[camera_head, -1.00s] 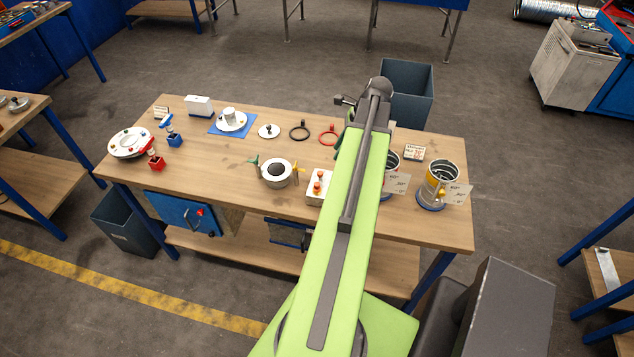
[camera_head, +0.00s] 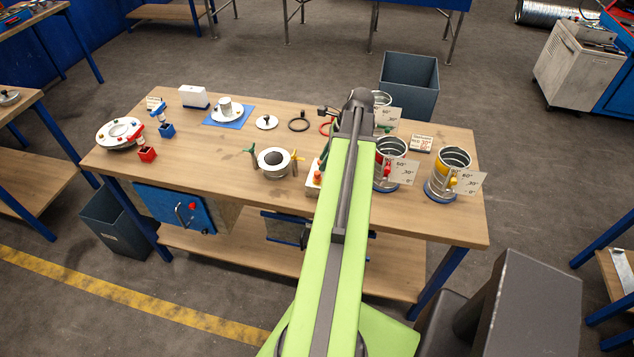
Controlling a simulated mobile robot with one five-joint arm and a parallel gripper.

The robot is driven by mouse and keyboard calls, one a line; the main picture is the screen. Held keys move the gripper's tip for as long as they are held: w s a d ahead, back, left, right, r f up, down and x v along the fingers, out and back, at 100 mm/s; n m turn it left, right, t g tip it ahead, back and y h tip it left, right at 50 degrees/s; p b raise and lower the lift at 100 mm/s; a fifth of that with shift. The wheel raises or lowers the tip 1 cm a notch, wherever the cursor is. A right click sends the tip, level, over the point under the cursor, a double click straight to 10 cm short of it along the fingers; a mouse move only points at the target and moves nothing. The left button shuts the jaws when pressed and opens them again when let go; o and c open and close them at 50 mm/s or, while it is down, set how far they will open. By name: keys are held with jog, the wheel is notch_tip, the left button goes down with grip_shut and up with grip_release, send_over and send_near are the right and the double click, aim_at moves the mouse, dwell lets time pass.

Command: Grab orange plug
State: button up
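I cannot single out an orange plug for certain. A small orange-red knob (camera_head: 317,177) shows on the white box at the bench's front middle, partly behind my arm. My green arm reaches over the wooden bench (camera_head: 225,185) from the front. My gripper (camera_head: 327,112) is at the arm's far end, near the back edge. Only a small dark part of it shows, and its fingers cannot be made out.
Metal cans with angle cards stand right of my arm, one with a red part (camera_head: 389,165), one with a yellow part (camera_head: 448,180). A ring-shaped fixture (camera_head: 274,162) stands left of the arm. A white flanged disc (camera_head: 118,133) lies far left. A grey bin (camera_head: 408,85) stands behind the bench.

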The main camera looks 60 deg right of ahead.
aim_at(318, 172)
jog(key=b+x, duration=0.4)
jog(key=x, duration=0.1)
jog(key=shift+s+f+b, duration=0.2)
jog(key=shift+f+b, duration=0.05)
jog(key=shift+b, duration=0.1)
jog(key=shift+r, duration=0.2)
grip_shut()
